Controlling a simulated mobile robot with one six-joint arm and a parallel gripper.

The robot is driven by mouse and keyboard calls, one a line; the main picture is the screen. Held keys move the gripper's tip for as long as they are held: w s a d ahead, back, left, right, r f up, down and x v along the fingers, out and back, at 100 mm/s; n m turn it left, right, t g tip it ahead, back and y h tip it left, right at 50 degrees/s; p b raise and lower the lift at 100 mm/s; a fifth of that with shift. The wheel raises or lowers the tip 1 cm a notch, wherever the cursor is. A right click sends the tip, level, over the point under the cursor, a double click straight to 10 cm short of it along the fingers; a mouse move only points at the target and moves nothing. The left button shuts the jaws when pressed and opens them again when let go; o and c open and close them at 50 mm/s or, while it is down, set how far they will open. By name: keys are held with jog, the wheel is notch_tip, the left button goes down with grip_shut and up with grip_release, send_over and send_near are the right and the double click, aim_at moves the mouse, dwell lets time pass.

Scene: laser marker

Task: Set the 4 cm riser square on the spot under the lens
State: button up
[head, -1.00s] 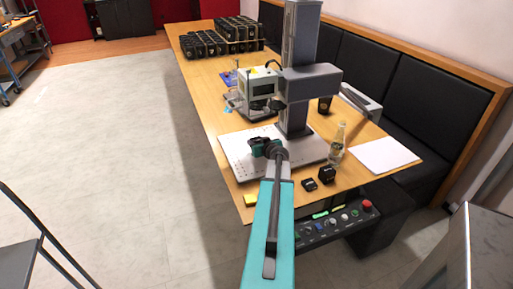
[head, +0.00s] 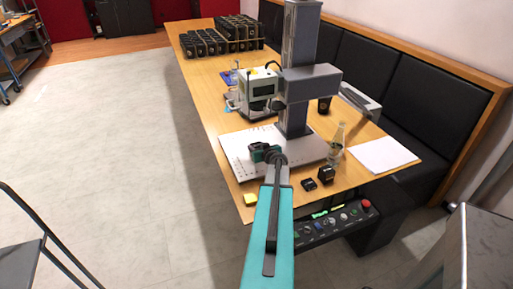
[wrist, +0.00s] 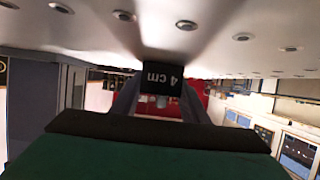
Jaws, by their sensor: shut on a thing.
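The 4 cm riser (wrist: 172,78) is a small black block with "4 cm" in white, upside down in the wrist view. My gripper (wrist: 158,102) is shut on it, with a grey finger at each side. The riser is right at the pale plate with round holes (wrist: 215,32); I cannot tell whether it touches. In the head view my teal gripper (head: 264,152) is low over the marker's white base plate (head: 235,152), on the near side of the laser head (head: 258,88). The riser is hidden there, and the spot under the lens cannot be made out.
Two other small black blocks (head: 309,184) (head: 326,174) lie right of my arm, near a glass bottle (head: 336,145). A yellow pad (head: 250,199) is at the near left edge. White paper (head: 385,155) lies at right.

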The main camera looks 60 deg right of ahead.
jog(key=shift+f+b, duration=0.1)
jog(key=shift+b, duration=0.2)
jog(key=o, duration=1.3)
jog(key=shift+c, duration=0.2)
jog(key=shift+r+p, duration=0.2)
jog(key=shift+p, duration=0.15)
jog(key=shift+b+v, duration=0.7)
jog(key=shift+v, duration=1.1)
jog(key=shift+b+v, duration=1.1)
jog(key=shift+v, duration=3.1)
jog(key=shift+a, duration=0.1)
